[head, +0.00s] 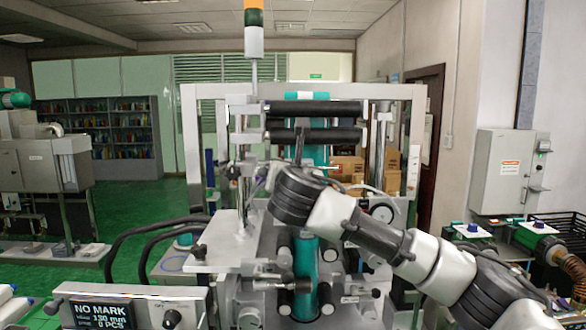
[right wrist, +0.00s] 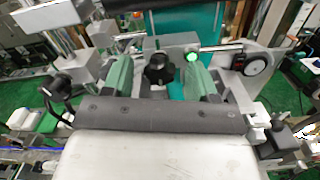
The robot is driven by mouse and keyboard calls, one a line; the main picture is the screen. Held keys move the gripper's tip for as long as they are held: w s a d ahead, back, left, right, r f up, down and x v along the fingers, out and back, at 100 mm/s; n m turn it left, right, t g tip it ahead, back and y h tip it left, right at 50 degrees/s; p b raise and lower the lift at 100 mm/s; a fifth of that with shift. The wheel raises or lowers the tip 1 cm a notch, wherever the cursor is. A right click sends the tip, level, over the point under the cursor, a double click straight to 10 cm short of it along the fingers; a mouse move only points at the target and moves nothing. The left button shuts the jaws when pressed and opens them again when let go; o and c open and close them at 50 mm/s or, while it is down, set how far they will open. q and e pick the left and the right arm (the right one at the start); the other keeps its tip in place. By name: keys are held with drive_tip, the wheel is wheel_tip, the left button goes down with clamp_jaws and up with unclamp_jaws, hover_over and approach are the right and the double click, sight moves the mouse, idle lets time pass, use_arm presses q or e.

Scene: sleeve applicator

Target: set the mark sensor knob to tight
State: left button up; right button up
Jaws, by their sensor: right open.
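In the right wrist view a black round knob (right wrist: 158,70) sits on a grey metal part of the machine; I take it for the mark sensor knob. My right gripper (right wrist: 157,64) is open, its two green fingers apart on either side of the knob. I cannot tell whether they touch it or how far off it is. The knob's setting and any markings are too small to read. In the head view my right arm reaches in from the right and hides the gripper's tips and this knob. My left gripper is not in view.
A lit green lamp (right wrist: 192,57) is beside the right finger, and a black-rimmed dial (right wrist: 257,65) is farther right. In the head view, a display (head: 101,312) reads NO MARK, 130 mm, 0 PCS. Black rollers (head: 315,108) and a steel post (head: 243,175) stand near my arm.

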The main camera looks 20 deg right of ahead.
drive_tip(key=shift+c, duration=1.2)
drive_tip(key=c, duration=0.7)
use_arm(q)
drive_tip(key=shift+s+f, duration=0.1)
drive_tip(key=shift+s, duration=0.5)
use_arm(e)
drive_tip(key=shift+f, duration=0.1)
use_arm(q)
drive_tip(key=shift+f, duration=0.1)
